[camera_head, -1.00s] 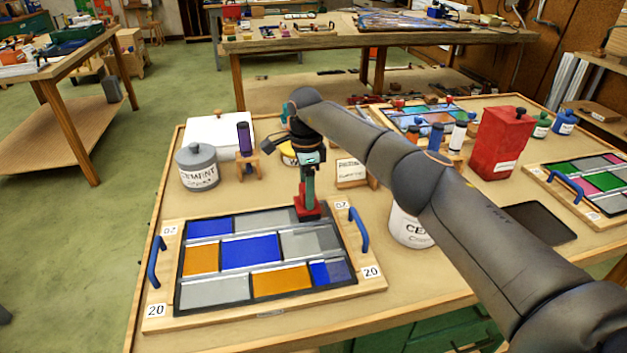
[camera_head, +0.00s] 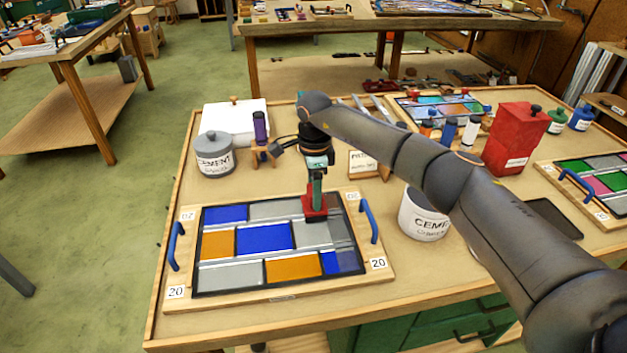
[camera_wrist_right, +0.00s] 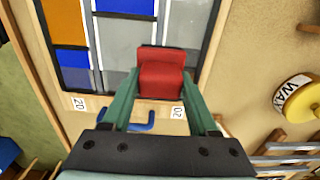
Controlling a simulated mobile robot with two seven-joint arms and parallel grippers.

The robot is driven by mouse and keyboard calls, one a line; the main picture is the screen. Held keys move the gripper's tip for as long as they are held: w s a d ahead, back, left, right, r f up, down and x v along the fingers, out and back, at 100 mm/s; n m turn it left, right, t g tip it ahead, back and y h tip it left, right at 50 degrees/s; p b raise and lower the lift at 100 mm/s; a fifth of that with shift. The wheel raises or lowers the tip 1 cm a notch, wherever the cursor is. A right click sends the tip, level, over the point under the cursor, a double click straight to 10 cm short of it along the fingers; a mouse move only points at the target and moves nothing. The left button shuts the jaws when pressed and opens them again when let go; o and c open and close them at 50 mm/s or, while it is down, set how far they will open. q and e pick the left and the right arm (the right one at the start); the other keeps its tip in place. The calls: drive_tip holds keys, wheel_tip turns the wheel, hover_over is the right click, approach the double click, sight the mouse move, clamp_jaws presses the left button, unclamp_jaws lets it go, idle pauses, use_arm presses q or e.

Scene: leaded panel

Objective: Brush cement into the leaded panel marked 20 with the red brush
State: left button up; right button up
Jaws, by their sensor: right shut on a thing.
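The leaded panel marked 20 (camera_head: 264,237) lies flat on the bench, with blue, amber and grey panes, dark leads and a wooden board with blue handles. My right gripper (camera_head: 317,187) points down over its far right part. It is shut on the red brush (camera_head: 315,207), which is at the grey panes close to the far edge. Whether its bristles touch the glass is hidden. In the right wrist view the red brush (camera_wrist_right: 160,75) sits between the green fingers, over the panel's grey panes (camera_wrist_right: 118,45). My left gripper is not in view.
A grey lidded cement pot (camera_head: 215,160) stands behind the panel at left, and a white cement tub (camera_head: 422,215) stands right of it, partly behind my arm. A purple bottle (camera_head: 261,130), a red canister (camera_head: 516,140) and another panel (camera_head: 590,178) are also on the bench.

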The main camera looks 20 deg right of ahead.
drive_tip(key=shift+s+a, duration=0.15)
drive_tip(key=shift+s, duration=0.3)
drive_tip(key=shift+s+a+r+p, duration=0.1)
drive_tip(key=shift+s+p, duration=0.45)
drive_tip(key=shift+p, duration=0.4)
drive_tip(key=shift+s+a+p, duration=0.15)
drive_tip(key=shift+s+p, duration=0.4)
drive_tip(key=shift+s, duration=0.1)
drive_tip(key=shift+s+a, duration=0.1)
drive_tip(key=shift+s, duration=0.2)
drive_tip(key=shift+s, duration=0.1)
drive_tip(key=shift+s+a+p, duration=0.15)
drive_tip(key=shift+s+p, duration=0.3)
drive_tip(key=shift+s, duration=0.15)
drive_tip(key=shift+s+a, duration=0.25)
drive_tip(key=shift+s, duration=0.5)
